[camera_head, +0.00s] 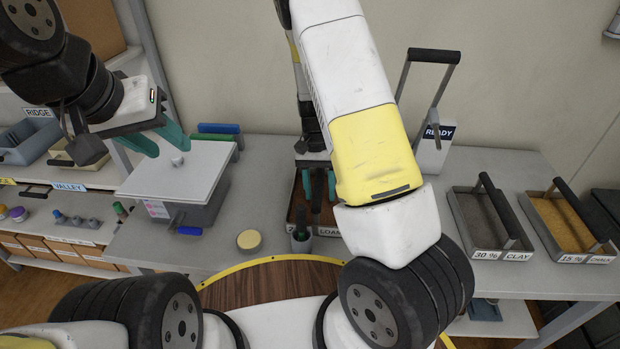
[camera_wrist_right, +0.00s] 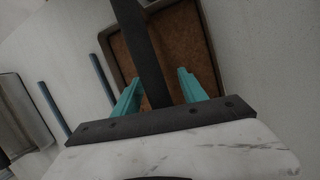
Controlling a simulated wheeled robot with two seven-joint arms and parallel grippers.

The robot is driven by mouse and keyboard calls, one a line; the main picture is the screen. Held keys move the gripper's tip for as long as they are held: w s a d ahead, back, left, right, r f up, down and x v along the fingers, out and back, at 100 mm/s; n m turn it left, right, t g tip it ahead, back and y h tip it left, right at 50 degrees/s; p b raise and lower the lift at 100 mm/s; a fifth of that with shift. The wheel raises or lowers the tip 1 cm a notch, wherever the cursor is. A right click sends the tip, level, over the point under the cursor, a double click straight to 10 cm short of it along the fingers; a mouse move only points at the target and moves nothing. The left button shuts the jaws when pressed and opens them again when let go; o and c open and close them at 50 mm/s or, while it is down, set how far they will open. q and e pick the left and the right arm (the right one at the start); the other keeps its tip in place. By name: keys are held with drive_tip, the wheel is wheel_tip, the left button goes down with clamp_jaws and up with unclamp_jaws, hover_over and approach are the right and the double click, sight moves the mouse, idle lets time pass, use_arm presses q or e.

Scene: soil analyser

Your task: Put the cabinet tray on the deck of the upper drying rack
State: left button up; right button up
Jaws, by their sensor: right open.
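A dark-rimmed tray (camera_head: 291,213) of brown soil stands on the counter, partly hidden by my right arm. Its label is only partly readable. In the right wrist view the tray (camera_wrist_right: 206,45) lies beyond the fingers, and its dark upright handle (camera_wrist_right: 148,50) passes between them. My right gripper (camera_head: 319,184) is open, with teal fingers (camera_wrist_right: 158,80) on either side of the handle and gaps visible. My left gripper (camera_head: 171,150) is open and empty above the lid of a grey box, near its small knob. I cannot pick out the upper drying rack.
The grey lidded box (camera_head: 190,213) stands left of the tray. Trays marked clay (camera_head: 477,238) and 15 % (camera_head: 560,240) stand on the right. A small cup (camera_head: 301,241) and round yellow-topped item (camera_head: 249,240) are near the counter's front. Shelves (camera_head: 70,178) fill the left.

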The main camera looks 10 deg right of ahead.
clamp_jaws()
drive_tip(key=shift+r, duration=0.1)
idle(1.2)
